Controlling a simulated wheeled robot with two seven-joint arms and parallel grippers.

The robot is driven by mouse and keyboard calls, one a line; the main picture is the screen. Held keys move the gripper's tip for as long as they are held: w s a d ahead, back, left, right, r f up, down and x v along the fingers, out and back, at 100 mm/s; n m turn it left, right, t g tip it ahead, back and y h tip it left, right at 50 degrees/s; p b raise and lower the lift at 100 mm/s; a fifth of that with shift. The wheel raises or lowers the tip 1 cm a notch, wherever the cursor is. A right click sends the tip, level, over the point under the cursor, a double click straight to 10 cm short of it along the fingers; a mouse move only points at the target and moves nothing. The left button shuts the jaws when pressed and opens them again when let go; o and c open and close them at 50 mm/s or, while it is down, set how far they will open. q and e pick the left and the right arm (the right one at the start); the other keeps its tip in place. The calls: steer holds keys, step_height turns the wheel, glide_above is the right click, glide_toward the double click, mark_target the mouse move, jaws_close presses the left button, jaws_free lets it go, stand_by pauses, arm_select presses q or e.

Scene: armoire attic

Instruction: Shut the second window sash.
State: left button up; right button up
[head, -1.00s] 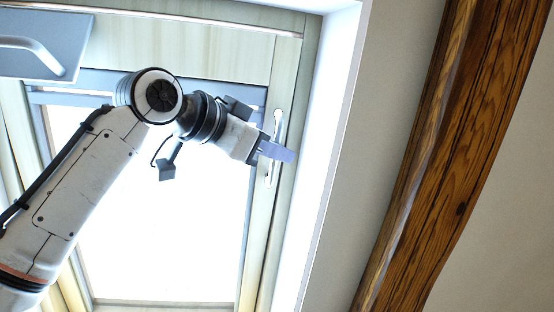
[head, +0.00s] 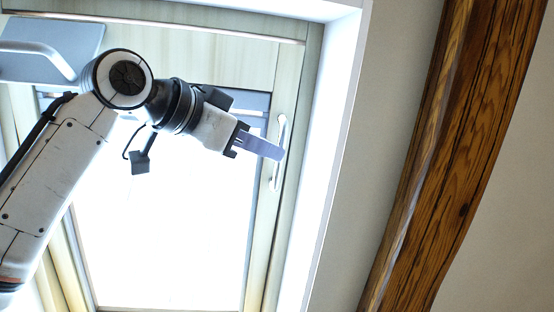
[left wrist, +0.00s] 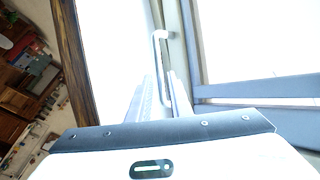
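The window sash (head: 262,215) has a pale greenish wood frame around a bright pane. It looks close to its surrounding frame; any small gap is hard to tell. A slim white handle (head: 282,132) stands upright on its right side and also shows in the left wrist view (left wrist: 160,60). My left gripper (head: 270,148) points right, its fingertips overlapping the handle in the head view. In the left wrist view its fingers (left wrist: 165,95) look slightly apart, with the handle seen along the gap; contact is unclear. My right gripper is out of view.
A grey panel with a curved bar (head: 50,52) is at the upper left. A white window reveal (head: 330,150) borders the frame on the right, then a plain wall and a dark wooden beam (head: 450,160). The left wrist view shows blurred room clutter (left wrist: 35,70) at left.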

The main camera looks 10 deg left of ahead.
arm_select(q)
steer(key=b+v, duration=0.1)
steer(key=v, duration=0.4)
steer(key=shift+s+a, duration=0.15)
steer(key=shift+s, duration=0.1)
steer(key=shift+o, duration=1.3)
steer(key=shift+r, duration=0.1)
steer(key=w+d+y+p, duration=0.2)
steer(key=w+d+p, duration=0.1)
steer(key=w, duration=0.5)
steer(key=shift+d+n, duration=0.4)
steer(key=shift+d, duration=0.25)
